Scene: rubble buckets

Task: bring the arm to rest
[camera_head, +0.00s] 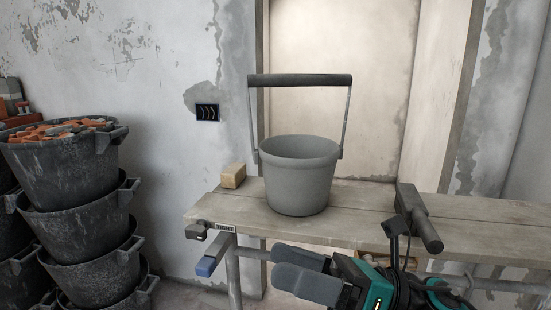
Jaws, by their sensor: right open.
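My right gripper (308,273) is at the bottom middle, in front of the wooden bench's front edge. Its two grey fingers point left and stand apart, with nothing seen between them. My right arm comes in from the lower right, dark with teal parts. A grey bucket (300,180) stands upright on the bench, behind and above the gripper and apart from it. Its handle, with a dark grip (300,80), stands straight up. My left gripper is not in view.
The wooden bench (365,215) carries a small yellowish block (233,176) left of the bucket and a dark clamp-like tool (420,218) on the right. Stacked black buckets (75,210) with rubble (60,130) on top stand at the left.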

